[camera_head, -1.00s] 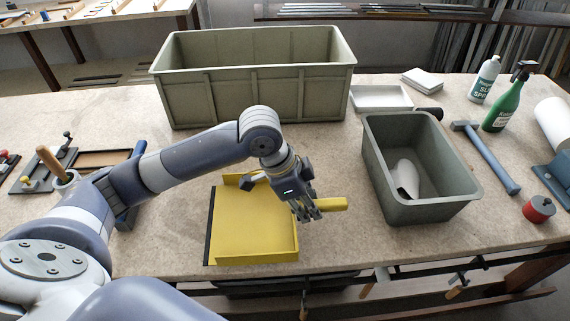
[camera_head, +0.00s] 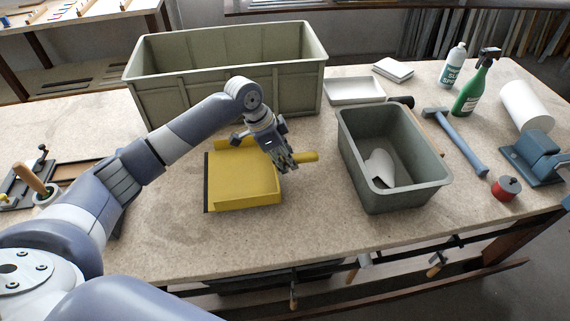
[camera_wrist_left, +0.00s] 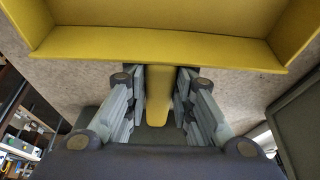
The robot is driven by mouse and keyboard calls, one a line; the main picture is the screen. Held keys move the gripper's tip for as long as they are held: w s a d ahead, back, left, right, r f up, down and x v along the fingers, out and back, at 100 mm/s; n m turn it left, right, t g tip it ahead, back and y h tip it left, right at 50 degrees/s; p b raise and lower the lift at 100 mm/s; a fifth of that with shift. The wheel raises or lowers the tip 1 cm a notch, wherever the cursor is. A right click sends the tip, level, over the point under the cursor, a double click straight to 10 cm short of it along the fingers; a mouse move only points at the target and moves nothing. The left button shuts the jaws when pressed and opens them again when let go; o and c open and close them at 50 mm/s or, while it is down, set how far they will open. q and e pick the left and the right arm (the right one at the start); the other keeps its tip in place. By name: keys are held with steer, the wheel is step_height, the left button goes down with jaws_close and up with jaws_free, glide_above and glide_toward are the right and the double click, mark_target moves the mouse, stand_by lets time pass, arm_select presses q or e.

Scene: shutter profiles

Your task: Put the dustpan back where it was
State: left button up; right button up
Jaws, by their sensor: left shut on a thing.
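The yellow dustpan (camera_head: 240,182) is in the head view, just in front of the big green-grey crate, with its dark lip to the left and its handle (camera_head: 307,157) to the right. My left gripper (camera_head: 285,164) is shut on the handle. In the left wrist view the handle (camera_wrist_left: 158,95) runs between both fingers, and the pan (camera_wrist_left: 160,42) spans the top. I cannot tell whether the pan touches the table or hangs slightly above it. My right gripper is not in view.
The big crate (camera_head: 230,78) stands behind the dustpan. A smaller grey bin (camera_head: 393,185) with a white piece inside stands to the right. A hammer (camera_head: 460,145), spray bottles and a red tin (camera_head: 506,188) are farther right. The table front (camera_head: 230,243) is clear.

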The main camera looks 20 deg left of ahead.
mark_target(269, 171)
arm_select(q)
step_height(269, 171, down, 2)
steer(key=shift+s+f+p, duration=0.1)
steer(key=shift+p, duration=0.25)
steer(key=shift+f, duration=0.3)
steer(key=o, duration=0.9)
steer(key=shift+f, duration=0.1)
steer(key=shift+o, duration=0.2)
steer(key=b+v, duration=0.1)
steer(key=v, duration=1.1)
steer(key=shift+b, duration=0.4)
steer(key=shift+r, duration=0.2)
